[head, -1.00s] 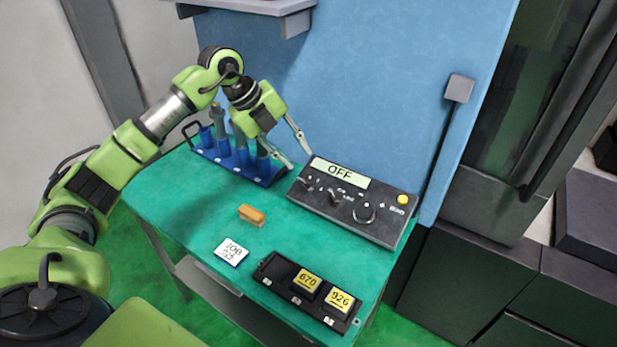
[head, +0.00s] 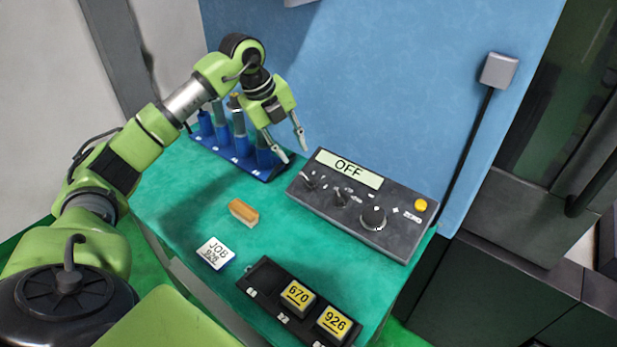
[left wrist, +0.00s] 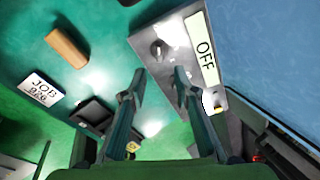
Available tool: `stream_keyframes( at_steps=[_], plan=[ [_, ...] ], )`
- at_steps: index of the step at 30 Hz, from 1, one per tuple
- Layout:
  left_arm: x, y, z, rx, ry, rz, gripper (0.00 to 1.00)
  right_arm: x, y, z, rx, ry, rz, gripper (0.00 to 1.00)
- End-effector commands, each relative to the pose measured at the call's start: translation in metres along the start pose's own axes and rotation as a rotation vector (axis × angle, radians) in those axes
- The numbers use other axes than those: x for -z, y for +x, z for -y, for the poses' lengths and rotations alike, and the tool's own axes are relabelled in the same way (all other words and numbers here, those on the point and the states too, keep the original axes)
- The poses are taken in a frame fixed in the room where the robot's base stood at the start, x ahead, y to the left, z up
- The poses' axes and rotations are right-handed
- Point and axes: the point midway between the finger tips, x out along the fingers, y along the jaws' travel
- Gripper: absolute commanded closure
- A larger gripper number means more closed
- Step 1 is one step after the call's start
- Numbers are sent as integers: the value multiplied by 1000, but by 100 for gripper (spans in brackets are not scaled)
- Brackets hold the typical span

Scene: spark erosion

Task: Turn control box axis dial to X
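The control box (head: 330,206) is a dark sloped panel on the green table, with a display reading OFF. It carries two small knobs on the left, the leftmost (head: 311,181) and a middle one (head: 341,196), a larger round dial (head: 373,218) and a yellow button (head: 420,205). Their labels are too small to read surely. My left gripper (head: 292,145) is open and empty, above the table just behind and left of the box. In the left wrist view the open fingers (left wrist: 158,85) point toward the box, with a knob (left wrist: 157,50) beyond them. My right gripper is out of view.
A blue rack (head: 235,158) with several upright holders stands behind left. A tan block (head: 243,212), a JOB 926 card (head: 215,253) and a black tray (head: 262,277) with yellow 670 and 926 blocks lie in front. A blue wall stands behind the box.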

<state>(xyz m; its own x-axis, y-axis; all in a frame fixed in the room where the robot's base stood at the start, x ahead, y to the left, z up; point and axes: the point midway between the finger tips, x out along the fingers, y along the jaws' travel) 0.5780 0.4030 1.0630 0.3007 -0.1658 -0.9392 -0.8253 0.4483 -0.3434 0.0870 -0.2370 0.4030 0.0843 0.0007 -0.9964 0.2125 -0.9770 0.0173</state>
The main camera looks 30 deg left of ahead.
Motion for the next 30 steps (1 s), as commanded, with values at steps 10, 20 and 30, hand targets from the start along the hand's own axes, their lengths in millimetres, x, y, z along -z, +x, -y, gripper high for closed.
stream_keyframes(
  at_steps=[10,20,30],
  plan=[
    [1,72,0,-3,-2,-4,72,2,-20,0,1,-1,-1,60],
    [0,116,0,0,-1,-1,72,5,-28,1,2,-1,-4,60],
    [0,121,0,0,1,1,72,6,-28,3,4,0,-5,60]
  ],
)
